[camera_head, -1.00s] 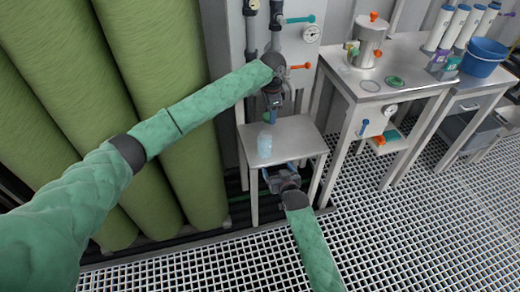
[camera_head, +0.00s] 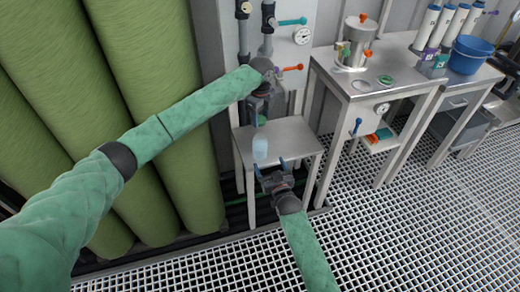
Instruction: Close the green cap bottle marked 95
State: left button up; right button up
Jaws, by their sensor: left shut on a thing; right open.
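A small pale-blue translucent bottle (camera_head: 260,149) stands upright on the small metal table (camera_head: 296,133). I cannot read any number on it. My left gripper (camera_head: 257,117) is above the bottle, pointing down, and is shut on a small green cap (camera_head: 262,119). The cap is apart from the bottle, above its top, and partly hidden by the fingers. My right gripper (camera_head: 270,166) is open and empty at the table's front edge, just in front of the bottle, with its fingers pointing toward it.
A panel with pipes, a gauge (camera_head: 302,36) and valve handles rises behind the small table. Big green cylinders (camera_head: 150,110) stand at the left.

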pick_arm(q)
jog(key=shift+m, duration=1.9)
pick_arm(e)
jog(key=shift+r, duration=0.3)
jog(key=shift+x, duration=6)
jog(key=shift+r, duration=0.2)
jog(key=shift+c, duration=0.4)
jog(key=c, duration=1.4)
pick_arm(q)
send_over(261, 136)
jog(key=shift+f, duration=2.5)
